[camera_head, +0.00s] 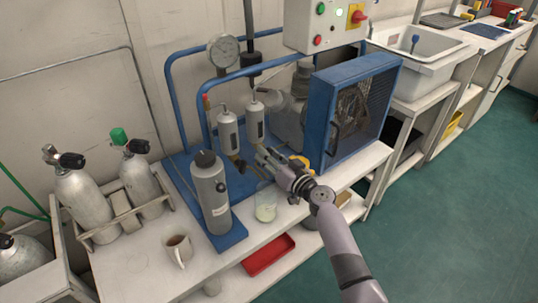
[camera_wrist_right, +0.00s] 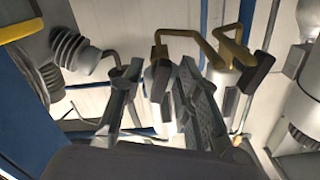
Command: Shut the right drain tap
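My right gripper (camera_head: 264,158) reaches in from the lower right to just below the right grey filter cylinder (camera_head: 254,121). The left filter cylinder (camera_head: 228,132) hangs beside it. In the wrist view two taps show with bent brass tubes and dark lever blocks. The right drain tap (camera_wrist_right: 157,80), on the compressor side, lies between the spread fingers of my gripper (camera_wrist_right: 160,70). The left drain tap (camera_wrist_right: 258,72) is outside the fingers. The gripper is open; I cannot tell whether a finger touches the tap. In the head view the gripper hides the right tap.
A tall grey cylinder (camera_head: 210,192) and a glass jar (camera_head: 265,207) stand close to my arm. The blue compressor guard (camera_head: 350,110) is to the right. A mug (camera_head: 178,250) and racked air bottles (camera_head: 85,195) are at the left. A gauge (camera_head: 223,50) stands above.

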